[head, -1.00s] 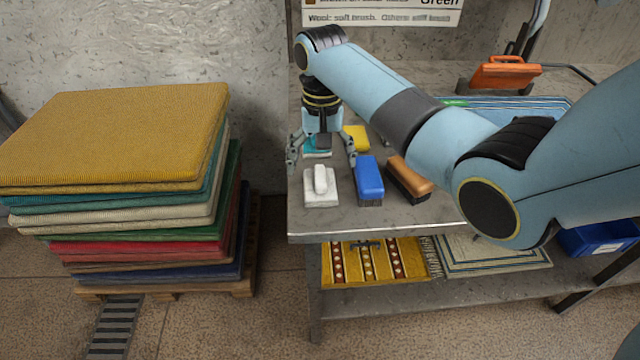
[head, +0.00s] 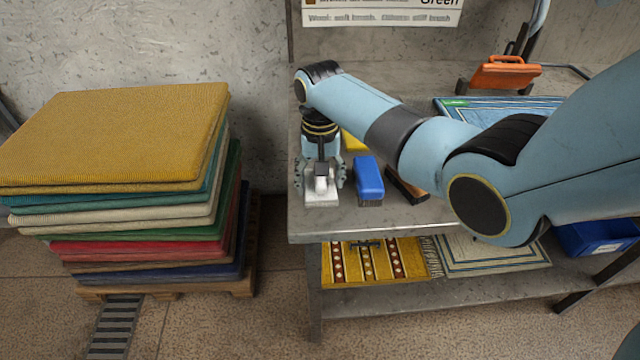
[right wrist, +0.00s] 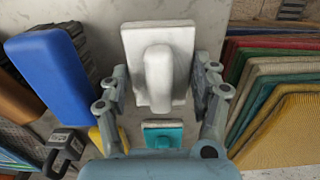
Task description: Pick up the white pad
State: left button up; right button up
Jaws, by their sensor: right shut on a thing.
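The white pad (head: 321,199), a flat block with a raised grip on top, is at the table's left front part. My right gripper (head: 321,177) points down over it, one finger on each side, shut on it. In the right wrist view the white pad (right wrist: 158,50) lies between the fingers (right wrist: 160,75), with its raised grip towards the camera. In the head view the pad appears to rest on the table top; any small gap under it cannot be told. My left gripper is not in view.
A blue brush (head: 369,178) stands just right of the pad, with a brown-orange brush (head: 407,188) beyond it. A yellow block (head: 354,141) and a teal pad (right wrist: 163,134) are close behind. A stack of rugs (head: 120,140) stands left of the table.

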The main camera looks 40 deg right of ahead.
jog(key=c, duration=0.4)
jog(key=shift+o, duration=0.2)
jog(key=shift+r, duration=0.7)
notch_tip(320, 180, up, 3)
jog(key=shift+d, duration=0.1)
jog(key=s+d+r, duration=0.1)
jog(key=d+r, duration=0.1)
jog(key=d, duration=0.1)
jog(key=s+d+r, duration=0.1)
jog(key=d+r, duration=0.1)
jog(key=d, duration=0.2)
jog(key=d+r+b, duration=0.1)
jog(key=d+r, duration=0.1)
jog(key=d, duration=0.2)
jog(key=shift+s+d+r, duration=0.1)
jog(key=shift+s+r, duration=0.2)
jog(key=shift+s, duration=0.1)
